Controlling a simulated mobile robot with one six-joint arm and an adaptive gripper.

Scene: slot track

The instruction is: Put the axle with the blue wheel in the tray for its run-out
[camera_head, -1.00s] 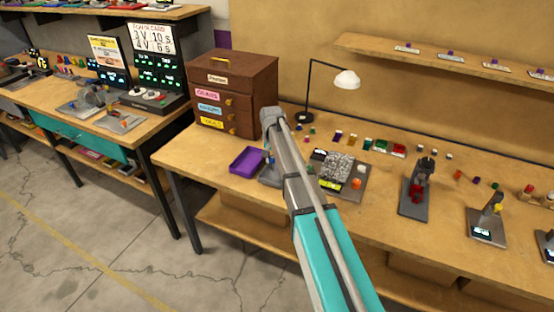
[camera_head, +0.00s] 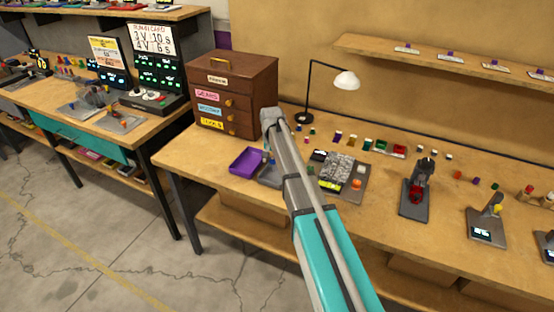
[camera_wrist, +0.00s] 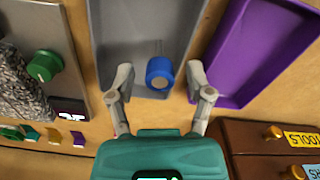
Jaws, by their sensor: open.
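The axle with the blue wheel (camera_wrist: 159,73) lies in a grey tray (camera_wrist: 105,35) in the wrist view, near that tray's end closest to me. A thin shaft shows beyond the wheel. My gripper (camera_wrist: 160,76) is open, with one finger on each side of the blue wheel and visible gaps to it. Whether the fingertips are down at the wheel's height I cannot tell. A purple tray (camera_wrist: 234,84) lies just right of the grey one and looks empty.
A brown drawer cabinet (camera_head: 237,70) stands behind the purple tray. A device with a green knob (camera_wrist: 44,66) and grey rough block is left of the grey tray in the wrist view. A desk lamp (camera_head: 347,79) and several small coloured parts stand along the back.

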